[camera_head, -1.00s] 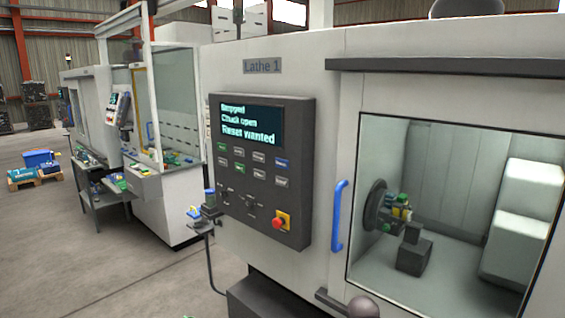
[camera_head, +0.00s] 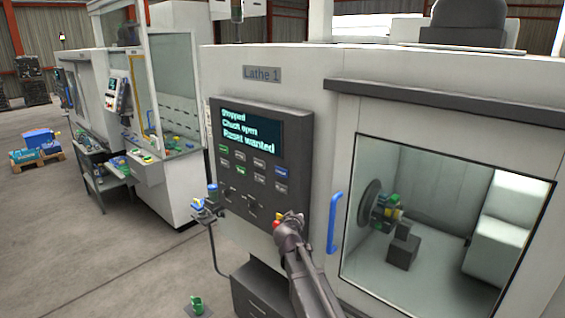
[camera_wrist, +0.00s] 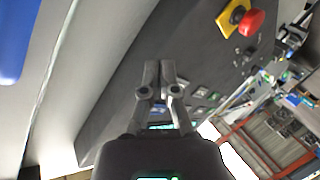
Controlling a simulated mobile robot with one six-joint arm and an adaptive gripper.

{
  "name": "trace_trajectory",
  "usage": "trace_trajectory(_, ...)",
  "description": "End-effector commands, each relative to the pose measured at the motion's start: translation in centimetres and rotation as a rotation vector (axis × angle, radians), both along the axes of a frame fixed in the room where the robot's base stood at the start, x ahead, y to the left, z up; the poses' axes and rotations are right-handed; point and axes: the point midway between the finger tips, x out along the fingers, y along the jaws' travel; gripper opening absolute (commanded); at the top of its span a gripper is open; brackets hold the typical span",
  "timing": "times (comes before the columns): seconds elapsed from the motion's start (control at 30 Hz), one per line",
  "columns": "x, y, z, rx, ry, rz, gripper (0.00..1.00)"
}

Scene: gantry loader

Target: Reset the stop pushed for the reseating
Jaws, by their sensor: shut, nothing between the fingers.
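The stop is a red mushroom button on a yellow plate (camera_head: 277,222), low on the right of Lathe 1's dark control panel (camera_head: 215,165). In the head view my gripper partly covers it. In the wrist view the red button (camera_wrist: 251,22) is in clear sight at the upper right. My gripper (camera_head: 290,217) is in front of the panel's lower right corner. In the wrist view its fingers (camera_wrist: 166,66) are together and empty, to the left of the button and apart from it in the picture. The screen (camera_head: 250,131) reads "Stopped", "Chuck open", "Reset wanted".
A blue door handle (camera_head: 333,222) stands just right of the panel. Behind the lathe window are the chuck (camera_head: 369,205) and a dark block (camera_head: 402,247). A small stand with parts (camera_head: 203,207) is left of the panel. Open floor (camera_head: 110,255) lies to the left.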

Motion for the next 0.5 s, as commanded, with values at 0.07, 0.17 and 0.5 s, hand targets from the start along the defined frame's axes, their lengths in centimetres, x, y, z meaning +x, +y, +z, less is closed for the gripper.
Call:
trace_trajectory(0.07,1.7,3.2,3.3,-0.031,-0.057,0.073,0.0)
trace_trajectory(0.17,2.9,6.7,5.9,-0.067,-0.12,0.161,0.0)
trace_trajectory(0.5,4.3,14.2,10.2,-0.138,-0.232,0.354,0.0)
